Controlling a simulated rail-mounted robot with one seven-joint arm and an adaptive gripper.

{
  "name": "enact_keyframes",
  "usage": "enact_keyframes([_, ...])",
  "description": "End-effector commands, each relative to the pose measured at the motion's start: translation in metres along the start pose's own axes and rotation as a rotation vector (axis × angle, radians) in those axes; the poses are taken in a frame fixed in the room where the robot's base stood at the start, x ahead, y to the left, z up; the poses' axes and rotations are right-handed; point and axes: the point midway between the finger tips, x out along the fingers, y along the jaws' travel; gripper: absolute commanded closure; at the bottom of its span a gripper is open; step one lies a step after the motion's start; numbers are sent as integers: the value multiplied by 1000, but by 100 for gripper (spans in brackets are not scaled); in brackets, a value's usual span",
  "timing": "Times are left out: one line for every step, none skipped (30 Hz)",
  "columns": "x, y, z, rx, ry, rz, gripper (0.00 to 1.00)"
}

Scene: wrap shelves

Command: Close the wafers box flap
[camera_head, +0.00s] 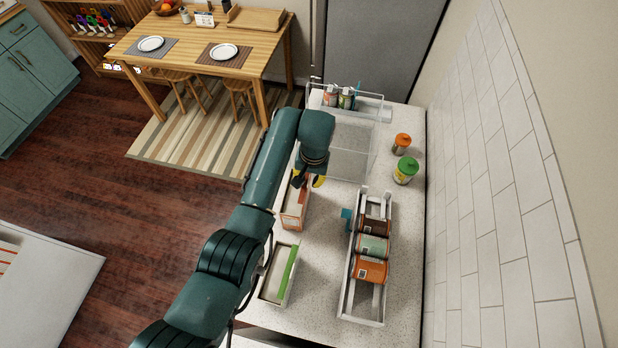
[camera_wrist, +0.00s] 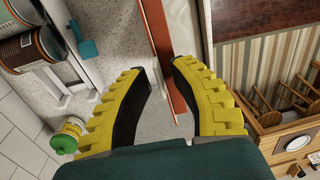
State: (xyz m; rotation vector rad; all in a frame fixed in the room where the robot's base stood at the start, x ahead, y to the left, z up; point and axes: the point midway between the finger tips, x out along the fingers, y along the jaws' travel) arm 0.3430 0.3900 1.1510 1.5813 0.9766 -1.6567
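An open-topped orange-brown box (camera_head: 294,208) stands on the counter's left side in the head view. A second box (camera_head: 278,275) with a green edge stands nearer to me. I cannot read a wafers label on either. My gripper (camera_head: 315,182) is at the far end of the orange-brown box and partly hides it. In the wrist view my gripper (camera_wrist: 161,72) has its yellow, black-padded fingers apart. An orange-brown strip (camera_wrist: 160,45), seemingly a flap or wall of that box, runs through the view between them and passes behind the right finger. I cannot tell whether they touch it.
A white rack (camera_head: 348,303) with several cans stands to the right on the counter (camera_head: 322,270), a blue piece (camera_head: 346,214) beside it. Orange-lidded (camera_head: 401,143) and green-lidded (camera_head: 405,171) jars stand near the tiled wall. A clear bin (camera_head: 372,105) with small containers is at the far end.

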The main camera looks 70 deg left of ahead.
Motion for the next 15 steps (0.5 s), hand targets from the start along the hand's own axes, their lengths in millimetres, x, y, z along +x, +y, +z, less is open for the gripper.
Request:
enact_keyframes([0,0,0,0,0,0,89])
enact_keyframes([0,0,0,0,0,0,94])
enact_keyframes([0,0,0,0,0,0,100])
enact_keyframes([0,0,0,0,0,0,100])
enact_keyframes([0,0,0,0,0,0,100])
enact_keyframes([0,0,0,0,0,0,100])
enact_keyframes([0,0,0,0,0,0,100])
enact_keyframes([0,0,0,0,0,0,100])
enact_keyframes([0,0,0,0,0,0,100])
enact_keyframes([0,0,0,0,0,0,100])
enact_keyframes([0,0,0,0,0,0,100])
enact_keyframes([0,0,0,0,0,0,100])
enact_keyframes([0,0,0,0,-1,0,100])
enact_keyframes([0,0,0,0,-1,0,100])
enact_keyframes([0,0,0,0,-1,0,100])
